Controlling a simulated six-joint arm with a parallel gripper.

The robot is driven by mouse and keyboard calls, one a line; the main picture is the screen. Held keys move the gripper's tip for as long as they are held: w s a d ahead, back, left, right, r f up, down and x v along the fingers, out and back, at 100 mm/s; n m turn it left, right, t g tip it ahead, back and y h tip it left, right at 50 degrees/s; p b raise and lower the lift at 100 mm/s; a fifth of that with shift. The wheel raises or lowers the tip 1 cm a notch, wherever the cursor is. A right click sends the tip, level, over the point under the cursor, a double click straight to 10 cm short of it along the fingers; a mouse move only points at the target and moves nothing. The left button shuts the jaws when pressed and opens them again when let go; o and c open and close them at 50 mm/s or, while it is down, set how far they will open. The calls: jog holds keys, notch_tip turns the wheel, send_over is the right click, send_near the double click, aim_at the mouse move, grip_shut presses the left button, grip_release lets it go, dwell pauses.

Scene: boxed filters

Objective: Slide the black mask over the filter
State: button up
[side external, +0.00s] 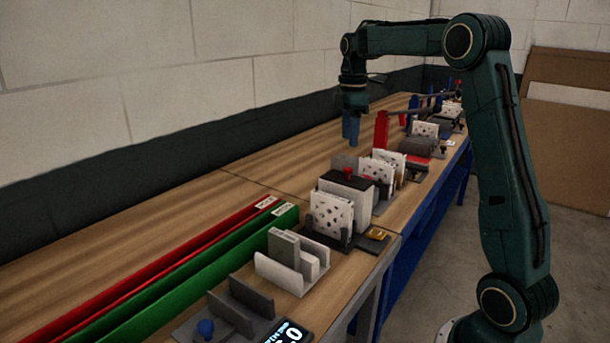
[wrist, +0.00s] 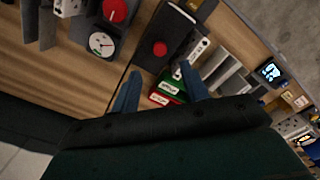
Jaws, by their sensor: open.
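A black block with a red knob, which looks like the mask (side external: 343,184), stands on the bench in the side view. It also shows in the wrist view (wrist: 173,28), with its red knob facing up. A white perforated filter plate (side external: 332,212) stands upright in a dark holder directly in front of the block. In the wrist view a pale plate edge (wrist: 198,49) shows beside the block. My gripper (side external: 351,133) hangs above the bench, behind and apart from the block. In the wrist view my gripper (wrist: 160,70) has its blue fingers spread, with nothing held.
Red (side external: 170,266) and green (side external: 190,277) rails lie along the bench at the left. A pale slotted holder (side external: 285,268) and a display (side external: 285,333) stand at the near end. More perforated plates and fixtures line the far side.

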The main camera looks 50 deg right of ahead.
aim_at(348, 168)
notch_tip(348, 168, down, 9)
jog(key=shift+r, duration=0.2)
dwell(0.4)
grip_shut()
